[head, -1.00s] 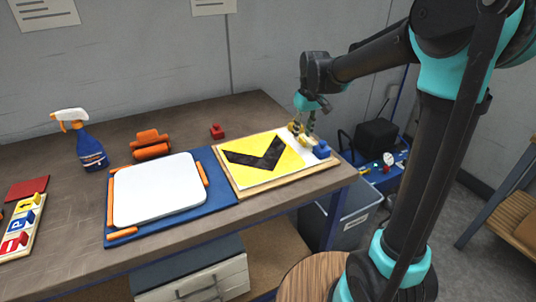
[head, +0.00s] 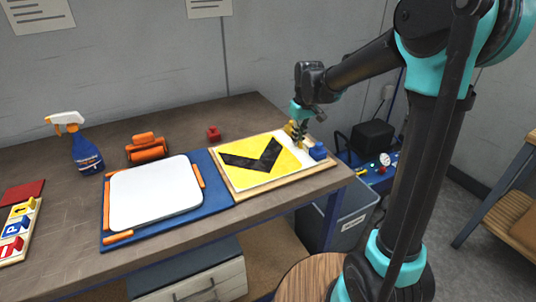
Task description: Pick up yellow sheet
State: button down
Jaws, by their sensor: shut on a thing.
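The yellow sheet (head: 288,161) with a black chevron (head: 254,157) lies on a light wooden-edged board (head: 270,186) at the right end of the workbench. A white strip shows along the sheet's right side. My gripper (head: 298,137) is at the far right corner of the board, low over it, and shut on the sheet's edge there as far as I can tell. The fingers hide the contact. A small yellow piece (head: 290,128) is beside the fingers. A blue block (head: 318,152) sits on the board's right edge, nearer the front. The sheet looks flat.
A blue mat (head: 221,182) with a white plate (head: 155,193) and orange bars lies left of the board. An orange roller (head: 146,148), a small red block (head: 213,134) and a spray bottle (head: 80,145) stand behind. A grey bin (head: 340,222) stands right of the bench.

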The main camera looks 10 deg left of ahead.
notch_tip(320, 180, up, 24)
jog(key=shift+f, duration=0.25)
dwell(1.4)
dwell(0.5)
